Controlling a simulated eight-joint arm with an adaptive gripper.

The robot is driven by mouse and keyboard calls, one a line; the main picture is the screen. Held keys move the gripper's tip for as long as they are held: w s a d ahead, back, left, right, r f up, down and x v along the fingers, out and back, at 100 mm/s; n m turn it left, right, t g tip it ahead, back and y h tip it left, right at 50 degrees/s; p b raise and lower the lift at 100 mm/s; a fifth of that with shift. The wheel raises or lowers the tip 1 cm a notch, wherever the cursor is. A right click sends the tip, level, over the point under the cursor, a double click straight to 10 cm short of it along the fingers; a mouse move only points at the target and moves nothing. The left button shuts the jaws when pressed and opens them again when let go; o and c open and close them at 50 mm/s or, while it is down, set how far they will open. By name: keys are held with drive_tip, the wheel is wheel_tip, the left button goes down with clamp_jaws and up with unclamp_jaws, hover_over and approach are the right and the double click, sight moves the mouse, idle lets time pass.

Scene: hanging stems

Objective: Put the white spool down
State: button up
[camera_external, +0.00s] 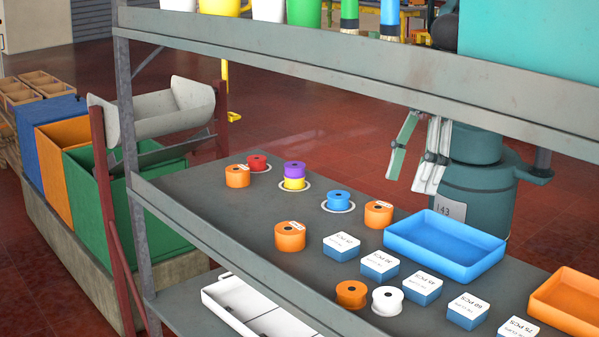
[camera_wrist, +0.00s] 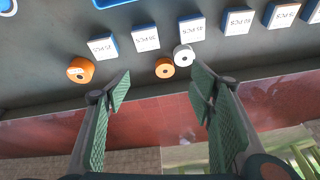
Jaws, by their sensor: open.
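The white spool (camera_external: 387,301) stands on the grey shelf near its front edge, right beside an orange spool (camera_external: 351,294). In the wrist view the white spool (camera_wrist: 185,55) shows beyond my fingertips, nearer the right finger, with the orange spool (camera_wrist: 165,68) to its left. My gripper (camera_external: 408,182) is open with nothing between its fingers. In the external view it hangs by the right part of the shelf, well apart from the white spool. In the wrist view my gripper (camera_wrist: 160,90) shows both fingers spread wide.
Several labelled blue-and-white boxes (camera_external: 421,288) line the shelf beside the spools. A blue tray (camera_external: 445,262) and an orange tray (camera_external: 570,305) lie to the right. White rings surround the blue spool (camera_external: 338,201), red spool (camera_external: 257,163) and purple-yellow stack (camera_external: 294,175). An upper shelf (camera_external: 330,65) hangs above.

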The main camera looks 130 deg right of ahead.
drive_tip(key=w+a+f+m+p, duration=0.1)
drive_tip(key=w+a+f, duration=0.1)
drive_tip(key=a+f, duration=0.35)
drive_tip(key=w+a+f+p, duration=0.1)
drive_tip(key=w+a+f, duration=0.15)
drive_tip(key=a, duration=0.65)
drive_tip(key=m+h, duration=0.2)
drive_tip(key=m, duration=0.1)
approach(392, 294)
drive_tip(key=shift+w+f+g+h+b, duration=0.3)
drive_tip(key=shift+w+f, duration=0.2)
drive_tip(key=shift+w, duration=0.05)
drive_tip(key=shift+f, duration=0.15)
drive_tip(key=shift+x, duration=3.75)
drive_tip(key=shift+a, duration=0.1)
drive_tip(key=shift+c, duration=0.2)
drive_tip(key=c, duration=1)
